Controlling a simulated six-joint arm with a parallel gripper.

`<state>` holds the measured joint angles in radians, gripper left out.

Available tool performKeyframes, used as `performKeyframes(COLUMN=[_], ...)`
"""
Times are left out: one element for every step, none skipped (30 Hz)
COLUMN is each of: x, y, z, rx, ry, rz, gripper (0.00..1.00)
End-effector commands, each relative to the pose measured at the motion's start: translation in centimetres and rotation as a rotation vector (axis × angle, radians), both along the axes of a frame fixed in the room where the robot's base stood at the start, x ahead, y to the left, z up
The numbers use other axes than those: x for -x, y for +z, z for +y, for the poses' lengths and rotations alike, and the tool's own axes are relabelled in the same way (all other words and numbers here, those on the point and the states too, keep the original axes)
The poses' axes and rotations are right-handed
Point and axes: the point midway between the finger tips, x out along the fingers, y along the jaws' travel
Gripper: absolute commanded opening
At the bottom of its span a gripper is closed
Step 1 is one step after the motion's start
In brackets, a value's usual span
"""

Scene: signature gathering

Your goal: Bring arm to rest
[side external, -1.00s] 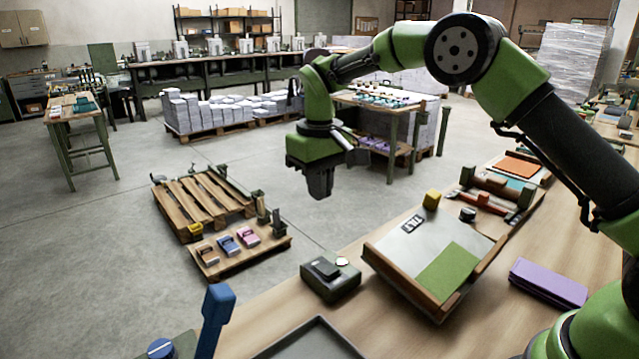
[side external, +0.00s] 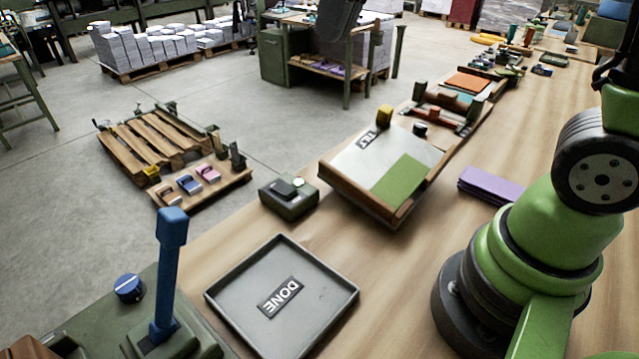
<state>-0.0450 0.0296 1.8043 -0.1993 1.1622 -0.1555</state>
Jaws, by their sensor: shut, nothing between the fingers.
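My green arm stands on the wooden bench (side external: 420,270) at the right. Its round dark joint (side external: 597,162) shows above the green base, and a dark link rises from there out of the top right of the picture.
A grey tray marked DONE (side external: 325,330) lies in front, beside a blue lever (side external: 168,260). A wooden-edged board (side external: 350,205) bears a green sheet (side external: 399,180). A purple stack (side external: 490,186) lies nearer my base. Bare bench lies between the tray and my base.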

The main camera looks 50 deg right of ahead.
Motion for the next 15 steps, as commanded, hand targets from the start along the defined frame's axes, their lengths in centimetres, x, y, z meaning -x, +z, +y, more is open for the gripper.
performKeyframes(x=[1.9, 3.0, 4.4, 5.5, 6.5, 7.8, 8.7, 9.5, 10.6, 11.2, 11.8, 12.5, 12.9, 13.3, 13.6], y=[0.8, 1.0, 1.3, 1.4, 1.4, 1.3, 1.2, 1.0, 0.8, 0.5, 0.3, 0.0, -0.2, -0.4, -0.6], z=[-0.1, -0.1, -0.2, -0.2, -0.2, -0.2, -0.2, -0.2, -0.2, -0.2, -0.2, -0.2, -0.2, -0.2, -0.2], rx=[-0.015, -0.025, -0.038, -0.050, -0.058, -0.073, -0.081, -0.092, -0.102, -0.110, -0.117, -0.126, -0.131, -0.137, -0.141], ry=[-0.019, -0.030, -0.047, -0.059, -0.071, -0.087, -0.097, -0.109, -0.122, -0.130, -0.140, -0.149, -0.155, -0.161, -0.167], rz=[-0.039, -0.059, -0.086, -0.106, -0.125, -0.151, -0.168, -0.186, -0.207, -0.221, -0.233, -0.249, -0.258, -0.266, -0.274], gripper=[0.00, 0.00, 0.00, 0.00, 0.00, 0.00, 0.00, 0.00, 0.00, 0.00, 0.00, 0.00, 0.00, 0.00, 0.00])
